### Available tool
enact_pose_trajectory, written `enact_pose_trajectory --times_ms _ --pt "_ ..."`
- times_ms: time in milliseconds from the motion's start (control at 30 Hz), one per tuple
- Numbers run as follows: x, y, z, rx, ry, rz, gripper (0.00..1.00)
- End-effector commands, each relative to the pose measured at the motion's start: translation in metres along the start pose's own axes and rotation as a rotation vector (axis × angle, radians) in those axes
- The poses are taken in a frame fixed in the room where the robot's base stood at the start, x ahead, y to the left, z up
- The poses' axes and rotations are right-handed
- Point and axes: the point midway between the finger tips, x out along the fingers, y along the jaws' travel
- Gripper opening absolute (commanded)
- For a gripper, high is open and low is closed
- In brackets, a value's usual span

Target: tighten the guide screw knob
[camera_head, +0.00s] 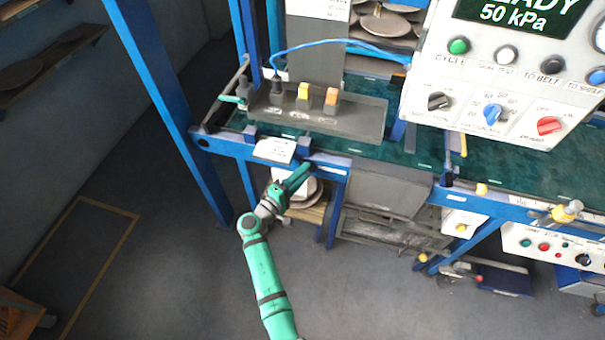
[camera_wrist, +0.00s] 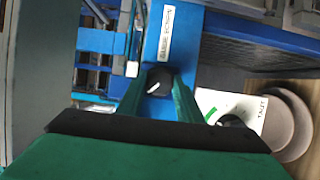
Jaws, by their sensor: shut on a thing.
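The guide screw knob (camera_wrist: 160,77) is round and black with a white pointer mark. It is on a blue rail, below a white label (camera_wrist: 166,34) with small lettering, in the wrist view. My gripper (camera_wrist: 157,86) has its two green fingers on the left and right sides of the knob and is shut on it. In the head view my green gripper (camera_head: 306,169) reaches up to the front blue rail (camera_head: 232,147) of the machine. The knob cannot be made out there.
A white plate marked "TAUT" (camera_wrist: 262,108) with a second dark knob (camera_wrist: 232,121) is at right in the wrist view, beside round plates (camera_wrist: 290,128). A grey tray (camera_head: 345,122) with small blocks lies above the rail. Open floor (camera_head: 170,265) is at lower left.

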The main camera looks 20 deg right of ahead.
Motion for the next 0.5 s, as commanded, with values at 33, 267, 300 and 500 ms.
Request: enact_pose_trajectory --times_ms 33,267,300,500 --pt "-0.0008 -0.0011 -0.0014 -0.027 0.003 0.009 0.10" --pt "-0.0008 -0.0013 -0.0015 -0.118 0.004 0.048 0.10" --pt "-0.0008 -0.0013 -0.0015 -0.128 0.004 0.052 0.10" --pt "-0.0009 -0.0011 -0.0017 -0.156 0.005 0.065 0.10"
